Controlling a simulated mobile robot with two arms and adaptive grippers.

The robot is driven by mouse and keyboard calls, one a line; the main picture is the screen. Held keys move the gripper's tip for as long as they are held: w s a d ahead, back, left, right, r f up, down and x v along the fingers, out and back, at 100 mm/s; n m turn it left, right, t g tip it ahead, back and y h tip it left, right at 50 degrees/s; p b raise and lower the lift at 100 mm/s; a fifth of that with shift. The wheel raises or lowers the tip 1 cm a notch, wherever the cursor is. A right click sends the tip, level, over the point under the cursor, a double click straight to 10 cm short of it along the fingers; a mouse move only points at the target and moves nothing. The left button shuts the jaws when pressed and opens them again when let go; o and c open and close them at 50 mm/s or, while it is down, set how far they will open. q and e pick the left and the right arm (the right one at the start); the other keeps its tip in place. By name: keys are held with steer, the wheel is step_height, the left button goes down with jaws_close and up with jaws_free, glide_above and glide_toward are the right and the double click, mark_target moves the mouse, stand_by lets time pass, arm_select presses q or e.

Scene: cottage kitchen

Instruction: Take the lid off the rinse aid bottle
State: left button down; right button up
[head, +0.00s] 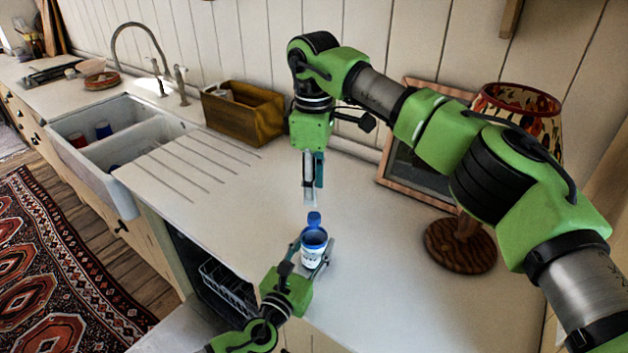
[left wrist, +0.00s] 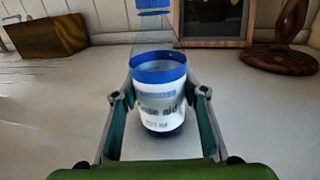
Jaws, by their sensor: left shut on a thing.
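The rinse aid bottle (head: 312,254) stands upright at the counter's front edge, with a white label and a blue upper band. In the left wrist view the bottle (left wrist: 160,103) sits between both fingers of my left gripper (left wrist: 160,100), which is shut on it. My left gripper (head: 313,262) reaches it from the lower left. The blue lid (head: 314,218) is directly above the bottle; the lid (left wrist: 154,6) is cut by the top edge in the wrist view.
A wooden box (head: 243,112) stands behind left, beside the drainer grooves and the double sink (head: 118,125). A framed picture (head: 410,170) and a lamp (head: 462,243) stand at the right, near my right arm. An open dishwasher (head: 226,290) is below the counter. The counter around the bottle is clear.

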mark_target(314, 216)
step_height(314, 216, down, 7)
steer(key=shift+f, duration=0.1)
stand_by(0.3)
jaws_close()
steer(key=shift+n, duration=0.3)
